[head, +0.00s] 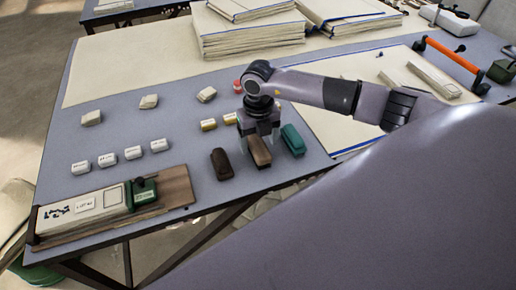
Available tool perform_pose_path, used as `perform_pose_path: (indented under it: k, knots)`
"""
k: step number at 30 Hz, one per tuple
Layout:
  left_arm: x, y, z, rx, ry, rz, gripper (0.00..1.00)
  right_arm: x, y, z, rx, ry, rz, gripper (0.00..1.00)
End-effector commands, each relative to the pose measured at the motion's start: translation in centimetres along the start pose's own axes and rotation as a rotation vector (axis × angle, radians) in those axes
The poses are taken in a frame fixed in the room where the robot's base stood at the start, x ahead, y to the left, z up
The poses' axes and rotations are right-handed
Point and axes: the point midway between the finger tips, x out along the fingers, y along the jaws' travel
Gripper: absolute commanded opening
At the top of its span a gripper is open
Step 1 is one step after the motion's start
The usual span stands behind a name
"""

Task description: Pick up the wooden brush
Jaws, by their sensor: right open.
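A light brown block (261,157), which looks like the wooden brush, lies on the grey table near its front edge. My right gripper (260,141) points down over it, with open fingers either side of its far part. I cannot tell whether the fingers touch it. A dark brown block (221,165), perhaps another brush, lies just left of it. A green block (293,140) lies close on its right. My left gripper is out of view.
Several small whitish blocks (133,153) lie to the left on the table (180,118). A wooden board (176,188) with labelled pieces is at the front left corner. Cloth stacks (247,35) stand at the back. A pale cloth sheet (320,118) lies right, under my arm.

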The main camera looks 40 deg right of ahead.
Motion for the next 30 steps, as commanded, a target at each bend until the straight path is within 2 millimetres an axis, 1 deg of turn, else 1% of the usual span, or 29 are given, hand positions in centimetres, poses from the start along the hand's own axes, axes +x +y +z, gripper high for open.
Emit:
perform_pose_path:
  k: [3,8,9,11,12,14,15,25,28,30]
  knots:
    - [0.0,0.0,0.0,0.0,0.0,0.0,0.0,0.5,0.0,0.0,-0.001,0.0,0.001,0.77]
    - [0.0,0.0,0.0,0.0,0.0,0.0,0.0,0.5,0.0,0.0,-0.001,0.0,0.001,0.77]
    - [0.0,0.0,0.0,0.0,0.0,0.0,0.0,0.5,0.0,0.0,-0.001,0.0,0.001,0.7]
    - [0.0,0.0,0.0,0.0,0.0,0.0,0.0,0.5,0.0,0.0,-0.001,0.0,0.001,0.51]
    - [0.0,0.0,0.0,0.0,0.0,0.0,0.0,0.5,0.0,0.0,-0.001,0.0,0.001,0.38]
    - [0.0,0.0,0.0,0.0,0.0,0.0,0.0,0.5,0.0,0.0,-0.001,0.0,0.001,0.18]
    - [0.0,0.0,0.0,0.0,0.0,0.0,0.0,0.5,0.0,0.0,-0.001,0.0,0.001,0.14]
    - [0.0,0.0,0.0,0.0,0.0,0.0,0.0,0.2,0.0,0.1,0.0,-0.002,0.002,0.13]
    - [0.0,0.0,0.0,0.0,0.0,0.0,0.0,-0.5,0.0,0.1,0.0,-0.003,0.002,0.13]
    - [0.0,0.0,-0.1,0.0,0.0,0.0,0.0,-1.4,0.0,0.1,0.0,-0.004,0.002,0.13]
